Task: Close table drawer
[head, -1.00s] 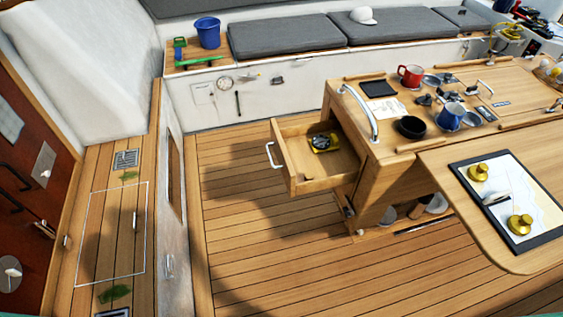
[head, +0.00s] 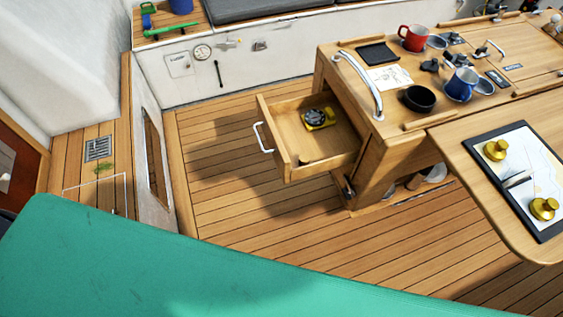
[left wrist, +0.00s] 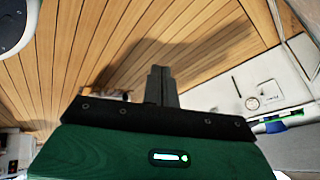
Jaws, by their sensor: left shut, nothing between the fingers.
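The wooden table drawer (head: 283,148) is pulled well out from the left end of the table (head: 365,165) in the head view. Its white bar handle (head: 262,138) faces left. A yellow and black device (head: 319,118) lies inside it, near the back wall, and a small dark round thing is by the front wall. My left gripper (left wrist: 160,80) shows only in the left wrist view, its two dark fingers shut together with nothing between them, over wooden floor. It does not touch the drawer there. My right gripper is in neither current view.
The plank floor (head: 225,205) left of and below the drawer is clear. The tabletop holds a red mug (head: 413,38), a blue mug (head: 461,84) and a black bowl (head: 419,98). A white bench wall (head: 205,78) stands behind. A green part of mine covers the lower head view.

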